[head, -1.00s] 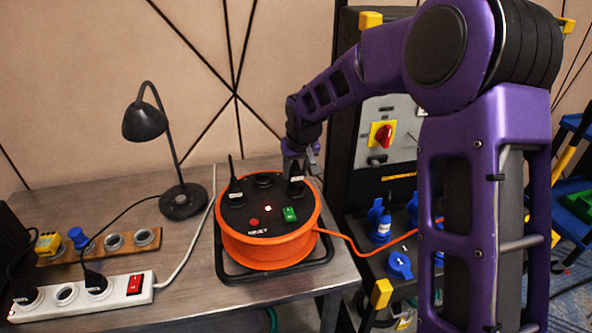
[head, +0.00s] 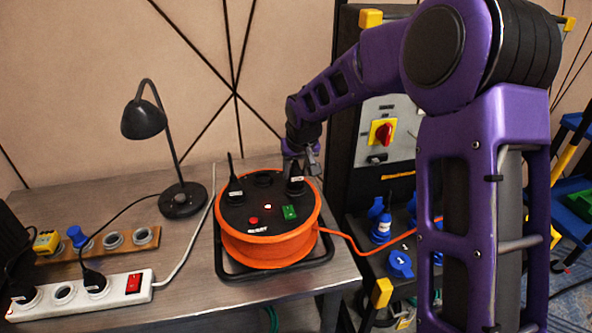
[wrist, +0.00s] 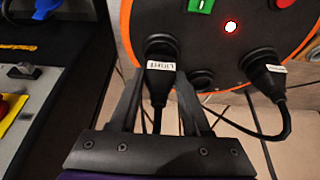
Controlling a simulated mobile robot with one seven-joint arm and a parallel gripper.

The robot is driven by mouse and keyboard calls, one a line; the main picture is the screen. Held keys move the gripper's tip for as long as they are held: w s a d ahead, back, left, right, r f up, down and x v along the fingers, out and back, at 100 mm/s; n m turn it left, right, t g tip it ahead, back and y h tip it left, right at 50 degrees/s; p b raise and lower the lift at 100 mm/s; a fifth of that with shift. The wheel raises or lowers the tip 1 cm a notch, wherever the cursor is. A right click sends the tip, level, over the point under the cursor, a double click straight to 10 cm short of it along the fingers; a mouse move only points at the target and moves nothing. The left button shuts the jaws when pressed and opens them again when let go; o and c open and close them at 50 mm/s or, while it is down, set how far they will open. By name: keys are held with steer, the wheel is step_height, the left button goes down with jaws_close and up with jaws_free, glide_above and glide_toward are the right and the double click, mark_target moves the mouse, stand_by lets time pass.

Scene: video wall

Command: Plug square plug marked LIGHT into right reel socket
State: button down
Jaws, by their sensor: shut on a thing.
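The black plug with a white label reading LIGHT (wrist: 160,78) sits at the right socket of the orange cable reel (head: 268,246). In the wrist view its head is against the socket, and how deep it sits is hard to tell. My gripper (head: 299,163) is shut on this plug, with one finger on each side of it in the wrist view (wrist: 158,92). A second black plug with a white label (wrist: 268,78) stands in the reel's left socket. The reel's far socket (head: 264,180) is empty and covered or dark.
The reel top has a green switch (head: 290,212) and a lit red lamp (wrist: 231,27). A black desk lamp (head: 180,200), a white power strip (head: 85,297) and a wooden socket board (head: 105,243) are to the left. A dark rack with blue sockets (head: 380,226) stands to the right.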

steer(key=shift+f+b, duration=0.5)
steer(key=shift+f, duration=0.25)
jaws_free()
stand_by(0.5)
steer(key=shift+r, duration=0.15)
steer(key=shift+r+p, duration=2.15)
steer(key=shift+r, duration=0.8)
